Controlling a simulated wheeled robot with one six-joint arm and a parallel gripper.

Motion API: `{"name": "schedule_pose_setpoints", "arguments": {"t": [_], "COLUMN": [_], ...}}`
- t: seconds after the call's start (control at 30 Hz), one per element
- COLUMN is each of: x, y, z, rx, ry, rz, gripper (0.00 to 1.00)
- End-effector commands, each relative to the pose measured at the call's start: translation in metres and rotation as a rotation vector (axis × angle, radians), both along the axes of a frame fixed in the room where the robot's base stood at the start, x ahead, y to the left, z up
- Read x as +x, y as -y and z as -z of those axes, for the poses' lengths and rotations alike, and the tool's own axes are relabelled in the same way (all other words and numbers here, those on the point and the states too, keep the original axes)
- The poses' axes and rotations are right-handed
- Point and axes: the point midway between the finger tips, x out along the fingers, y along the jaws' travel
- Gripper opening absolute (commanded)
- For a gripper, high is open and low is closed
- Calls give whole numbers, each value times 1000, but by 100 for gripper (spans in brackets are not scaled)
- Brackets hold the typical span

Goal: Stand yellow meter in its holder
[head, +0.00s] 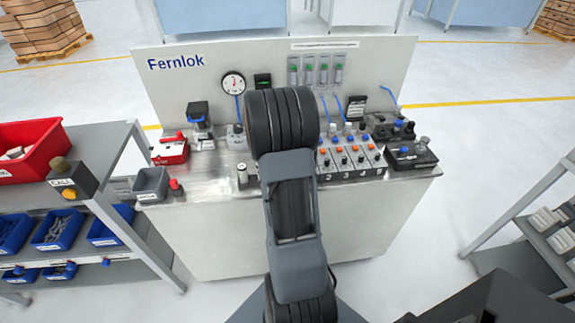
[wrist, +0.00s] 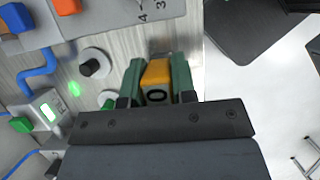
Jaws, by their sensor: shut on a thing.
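In the wrist view, my gripper (wrist: 157,80) has its two green fingers closed on the sides of the yellow meter (wrist: 157,72). In the head view my own arm hides the gripper and the meter. I cannot make out the meter's holder for certain in either view.
The Fernlok bench (head: 160,195) carries a red box (head: 170,150), a grey bin (head: 151,183), numbered switch modules (head: 345,160) and a black box (head: 412,154) at the right. In the wrist view a black knob (wrist: 93,66) stands left of the fingers. Shelving (head: 90,205) is at left.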

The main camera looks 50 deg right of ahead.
Motion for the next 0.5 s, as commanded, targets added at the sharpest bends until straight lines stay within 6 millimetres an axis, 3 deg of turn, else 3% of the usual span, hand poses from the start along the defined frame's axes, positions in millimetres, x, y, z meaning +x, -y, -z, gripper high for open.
{"name": "schedule_pose_setpoints", "arguments": {"t": [0.5], "x": [0], "y": [0], "z": [11], "rx": [0], "ry": [0], "rz": [0], "gripper": [0]}}
